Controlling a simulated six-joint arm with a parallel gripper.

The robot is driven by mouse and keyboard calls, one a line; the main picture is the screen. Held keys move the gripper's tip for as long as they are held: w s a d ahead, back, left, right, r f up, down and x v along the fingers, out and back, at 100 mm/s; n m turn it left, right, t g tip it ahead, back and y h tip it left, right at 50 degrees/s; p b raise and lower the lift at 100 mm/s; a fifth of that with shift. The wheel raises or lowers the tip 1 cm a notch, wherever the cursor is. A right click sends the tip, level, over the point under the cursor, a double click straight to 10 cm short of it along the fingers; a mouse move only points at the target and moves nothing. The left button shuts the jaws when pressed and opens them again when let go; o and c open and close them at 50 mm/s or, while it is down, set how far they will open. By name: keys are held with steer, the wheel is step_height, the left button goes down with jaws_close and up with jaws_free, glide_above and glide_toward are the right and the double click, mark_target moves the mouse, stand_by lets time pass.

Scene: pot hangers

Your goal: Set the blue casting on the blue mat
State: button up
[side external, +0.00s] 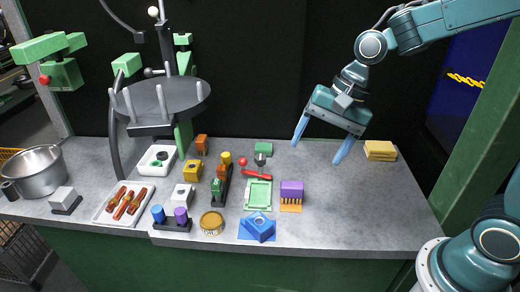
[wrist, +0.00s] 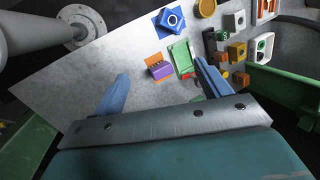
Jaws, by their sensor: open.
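The blue casting (side external: 260,226), a block with a round hole in its top, sits on the blue mat (side external: 243,235) near the front edge of the counter. It is turned relative to the mat, and mat corners show around it. In the wrist view the casting (wrist: 171,18) is at the top with the blue mat (wrist: 160,31) beneath it. My gripper (side external: 319,151) is open and empty, raised above the counter behind and to the right of the casting. In the wrist view its blue fingers (wrist: 160,72) are spread well apart.
A purple block on an orange base (side external: 291,194) and a green tray (side external: 258,194) stand behind the casting. A round gold tin (side external: 211,222) is just left of it. Yellow pads (side external: 380,150) lie at the back right. The right half of the counter is mostly clear.

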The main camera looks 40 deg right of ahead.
steer(key=s+d+r+n+t+h, duration=0.1)
steer(key=s+d+r+n, duration=0.2)
steer(key=s+n, duration=0.2)
steer(key=s+d+r+n+t+h, duration=0.2)
steer(key=s+d+r+n, duration=0.1)
steer(key=s, duration=0.7)
steer(key=shift+s+d+r+n, duration=0.35)
steer(key=shift+d+n, duration=0.1)
steer(key=shift+n, duration=0.85)
steer(key=shift+w, duration=0.1)
